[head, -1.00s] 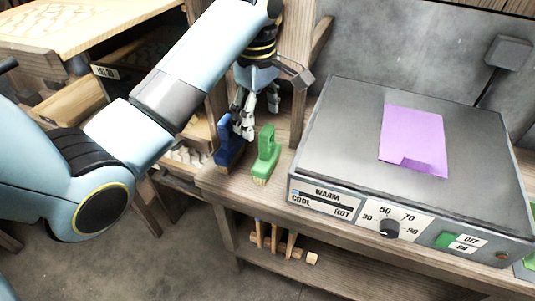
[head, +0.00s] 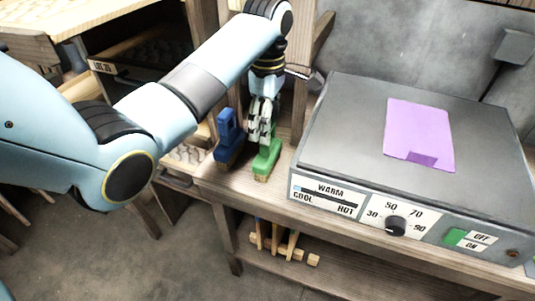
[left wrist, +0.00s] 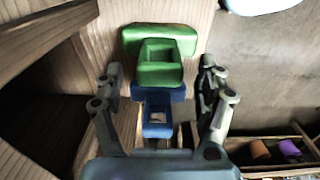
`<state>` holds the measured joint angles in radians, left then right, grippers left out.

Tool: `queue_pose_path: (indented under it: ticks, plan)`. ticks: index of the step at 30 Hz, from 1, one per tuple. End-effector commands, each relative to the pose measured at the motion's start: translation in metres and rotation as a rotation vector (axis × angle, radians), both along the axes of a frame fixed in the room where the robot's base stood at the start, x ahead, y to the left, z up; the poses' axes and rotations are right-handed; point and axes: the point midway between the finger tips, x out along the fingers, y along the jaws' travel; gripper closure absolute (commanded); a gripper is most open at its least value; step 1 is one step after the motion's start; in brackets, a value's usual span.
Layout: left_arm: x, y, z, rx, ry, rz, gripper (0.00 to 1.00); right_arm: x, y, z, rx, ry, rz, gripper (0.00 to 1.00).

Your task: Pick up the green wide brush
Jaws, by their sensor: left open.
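The green wide brush (head: 267,160) stands on the wooden bench, left of the grey heater box. A blue brush (head: 228,137) stands just to its left. My left gripper (head: 262,138) points down at the green brush and covers part of its top. In the left wrist view, the open fingers (left wrist: 160,74) spread to either side, with the green brush (left wrist: 160,48) ahead between their tips and the blue brush (left wrist: 157,108) nearer the palm. I cannot tell whether a finger touches the green brush. My right gripper is not in view.
The heater box (head: 345,125) with a dial and a purple sheet (head: 419,130) stands close on the right. A wooden post (head: 301,80) rises behind the gripper. Wooden-handled tools (head: 276,240) sit below the bench top. The bench's front-left edge is near the brushes.

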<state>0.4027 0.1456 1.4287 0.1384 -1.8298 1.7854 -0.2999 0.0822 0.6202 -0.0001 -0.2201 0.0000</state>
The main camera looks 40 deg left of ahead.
Motion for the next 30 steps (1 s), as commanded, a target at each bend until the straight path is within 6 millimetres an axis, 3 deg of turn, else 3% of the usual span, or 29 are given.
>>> queue_pose_path:
  ticks: [4, 11, 27, 30]
  plan:
    - [-0.0005, -0.0005, -0.0144, 0.0, 0.002, -0.001, 0.27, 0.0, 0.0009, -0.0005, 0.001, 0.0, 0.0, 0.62]
    - [-0.0002, -0.0005, -0.0155, 0.0, 0.0, -0.001, 0.27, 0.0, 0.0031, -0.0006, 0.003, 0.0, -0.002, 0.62]
    - [-0.0001, -0.0004, -0.0151, 0.0, 0.0, -0.001, 0.98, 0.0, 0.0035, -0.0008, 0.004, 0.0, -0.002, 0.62]
    - [0.0, -0.0004, -0.015, 0.0, 0.0, -0.001, 1.0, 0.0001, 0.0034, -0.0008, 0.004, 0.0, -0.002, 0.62]
